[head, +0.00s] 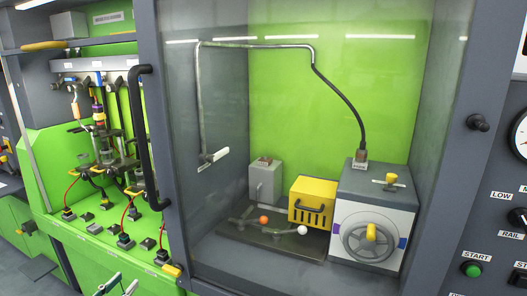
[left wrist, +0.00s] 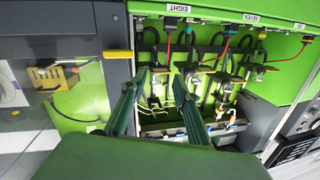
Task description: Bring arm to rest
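My left gripper (head: 119,287) shows only at its fingertips at the bottom left edge of the head view, low in front of the green test bench. In the left wrist view its two dark green fingers (left wrist: 160,77) stand apart with nothing between them, so it is open and empty. The fingers point at the bench's injector bay (left wrist: 190,105), and I see no contact with it. The rest of the left arm is hidden. My right gripper is in neither view.
A glass door with a black handle (head: 147,135) covers a chamber holding a yellow box (head: 312,200) and a grey-and-white pump unit (head: 371,215). Injectors (head: 102,140) with red and black cables stand at left. A control panel with a green button (head: 472,269) is at right.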

